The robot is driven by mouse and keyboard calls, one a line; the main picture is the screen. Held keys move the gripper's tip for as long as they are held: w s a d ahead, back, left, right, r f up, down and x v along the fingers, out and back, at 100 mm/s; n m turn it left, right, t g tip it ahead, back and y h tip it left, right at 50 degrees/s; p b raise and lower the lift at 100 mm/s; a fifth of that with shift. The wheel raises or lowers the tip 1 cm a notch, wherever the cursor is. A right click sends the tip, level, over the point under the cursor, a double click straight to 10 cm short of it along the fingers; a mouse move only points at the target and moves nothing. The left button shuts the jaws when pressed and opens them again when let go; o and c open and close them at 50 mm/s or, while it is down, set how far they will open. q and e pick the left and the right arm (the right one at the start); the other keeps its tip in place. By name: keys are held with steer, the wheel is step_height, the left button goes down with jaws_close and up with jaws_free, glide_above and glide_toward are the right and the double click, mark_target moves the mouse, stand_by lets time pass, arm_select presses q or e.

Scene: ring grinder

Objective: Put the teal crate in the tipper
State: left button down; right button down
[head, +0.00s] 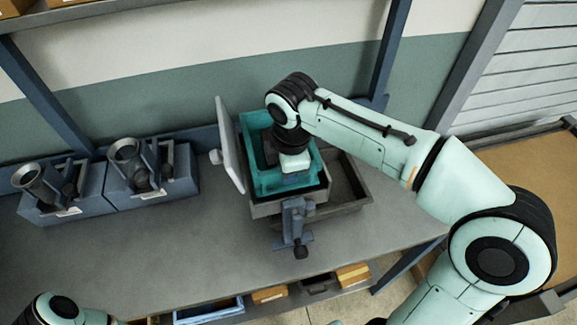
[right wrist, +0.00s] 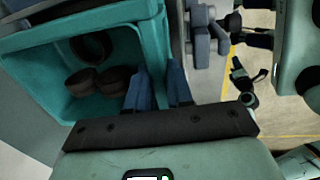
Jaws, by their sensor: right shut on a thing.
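The teal crate (head: 262,184) is at the middle of the workbench in the head view, inside or just above the grey box of the tipper (head: 264,209); I cannot tell if it rests on the bottom. It also fills the upper left of the right wrist view (right wrist: 40,62), with several dark rings (right wrist: 82,83) inside. My right gripper (right wrist: 160,90) is shut on the crate's wall, its blue fingers on either side of it. In the head view my wrist hides the fingers. My left gripper is out of view; only part of the left arm shows at bottom left.
A white upright panel (head: 230,145) stands left of the crate. A grey tray (head: 350,200) is on the right, a clamp-like blue-grey fixture (head: 294,215) in front. Two grey-blue bins (head: 64,205) with metal parts stand at left. The bench (head: 150,240) between is clear.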

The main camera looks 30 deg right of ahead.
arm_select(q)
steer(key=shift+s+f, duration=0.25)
arm_select(e)
steer(key=shift+f, duration=0.35)
steer(key=c, duration=1)
jaws_free()
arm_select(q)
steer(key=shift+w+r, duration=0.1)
arm_select(e)
steer(key=shift+r, duration=0.1)
steer(key=shift+r, duration=0.3)
arm_select(q)
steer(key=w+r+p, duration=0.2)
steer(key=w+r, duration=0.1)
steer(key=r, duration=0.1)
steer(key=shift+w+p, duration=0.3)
steer(key=shift+p, duration=0.05)
arm_select(e)
step_height(320, 180, up, 12)
steer(key=s, duration=0.1)
steer(key=shift+s+a+r, duration=0.15)
steer(key=shift+s+a, duration=0.05)
steer(key=shift+s, duration=0.1)
